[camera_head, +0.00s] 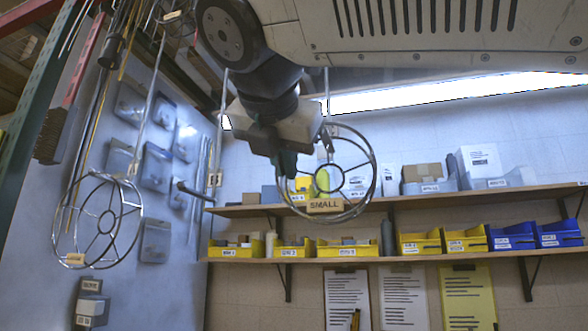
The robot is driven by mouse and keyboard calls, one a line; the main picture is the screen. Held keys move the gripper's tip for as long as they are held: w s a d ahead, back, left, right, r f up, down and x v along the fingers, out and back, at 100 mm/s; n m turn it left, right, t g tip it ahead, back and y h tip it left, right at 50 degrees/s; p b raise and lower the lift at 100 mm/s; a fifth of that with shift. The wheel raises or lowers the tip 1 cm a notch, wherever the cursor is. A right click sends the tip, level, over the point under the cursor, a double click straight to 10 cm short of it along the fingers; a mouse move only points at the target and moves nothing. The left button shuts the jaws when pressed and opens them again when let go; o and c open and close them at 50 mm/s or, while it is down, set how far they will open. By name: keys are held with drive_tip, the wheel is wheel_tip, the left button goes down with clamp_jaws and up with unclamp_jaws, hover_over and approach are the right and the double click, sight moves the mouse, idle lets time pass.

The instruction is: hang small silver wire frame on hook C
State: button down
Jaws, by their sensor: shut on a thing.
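The small silver wire frame (373,181) is a round wheel-like ring with spokes, and its tan tag reads "SMALL". My gripper (287,165) is shut on its left side and holds it in the air, in front of the shelves in the picture. The fingertips are dark and partly hidden by the gripper body. A dark hook arm (194,191) juts out to the left of the frame, with a small letter tag (215,180) that I cannot read surely. The frame is apart from this hook. I cannot tell which hook is C.
Another silver wire frame (140,211) hangs at the left with a tan tag. Part of one more (176,20) shows at the top. Two wall shelves (440,195) carry yellow and blue bins and boxes. Clipboards hang below. My arm covers the top right.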

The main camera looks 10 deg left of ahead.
idle(0.3)
drive_tip(key=c, duration=1.5)
unclamp_jaws()
